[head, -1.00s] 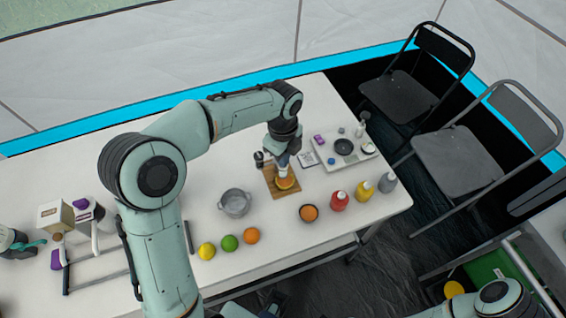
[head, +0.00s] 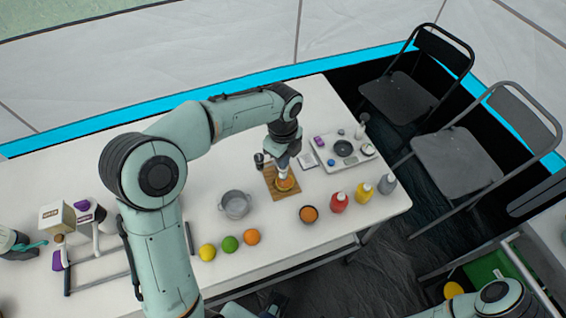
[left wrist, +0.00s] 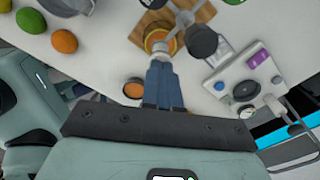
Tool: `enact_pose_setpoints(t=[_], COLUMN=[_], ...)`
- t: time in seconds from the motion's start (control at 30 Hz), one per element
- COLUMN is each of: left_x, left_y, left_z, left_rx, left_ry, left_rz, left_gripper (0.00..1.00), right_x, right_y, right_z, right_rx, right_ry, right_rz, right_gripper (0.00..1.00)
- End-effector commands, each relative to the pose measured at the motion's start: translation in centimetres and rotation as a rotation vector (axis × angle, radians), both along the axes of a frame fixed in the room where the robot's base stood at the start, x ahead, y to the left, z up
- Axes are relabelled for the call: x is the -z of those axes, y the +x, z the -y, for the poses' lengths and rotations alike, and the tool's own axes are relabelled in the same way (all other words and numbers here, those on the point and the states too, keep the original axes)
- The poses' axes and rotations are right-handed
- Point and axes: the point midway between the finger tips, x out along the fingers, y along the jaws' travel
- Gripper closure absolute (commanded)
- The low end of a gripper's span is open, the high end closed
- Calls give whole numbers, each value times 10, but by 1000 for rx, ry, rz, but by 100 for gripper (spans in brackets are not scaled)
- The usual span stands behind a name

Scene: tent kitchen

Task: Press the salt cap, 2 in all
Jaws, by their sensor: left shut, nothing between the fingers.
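My left gripper (head: 283,172) points down over a wooden board (head: 270,172) on the white table. Its fingers are together with nothing between them. A round orange-topped item (head: 285,185) is on the board, right below the fingertips; whether they touch it I cannot tell. The left wrist view shows the fingers (left wrist: 163,54) next to the orange-topped item (left wrist: 157,37). A small dark-capped container (head: 259,160) stands just left of the gripper; its black round top (left wrist: 203,40) shows in the left wrist view. No salt label is readable.
A grey pot (head: 235,204) stands left of the board.

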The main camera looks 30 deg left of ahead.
Motion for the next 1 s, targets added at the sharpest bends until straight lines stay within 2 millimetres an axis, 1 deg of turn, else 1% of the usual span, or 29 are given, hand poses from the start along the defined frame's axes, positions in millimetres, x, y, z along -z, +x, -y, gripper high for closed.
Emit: enact_pose_setpoints(t=[0.5, 1.0], left_x=[1, 10], left_y=[0, 0], left_z=[0, 0], left_rx=[0, 0], left_ry=[0, 0], left_rz=[0, 0], left_gripper=[100, 100], right_x=[1, 6], right_y=[0, -2], right_z=[0, 0], right_rx=[0, 0], right_ry=[0, 0], right_rz=[0, -2], right_gripper=[57, 57])
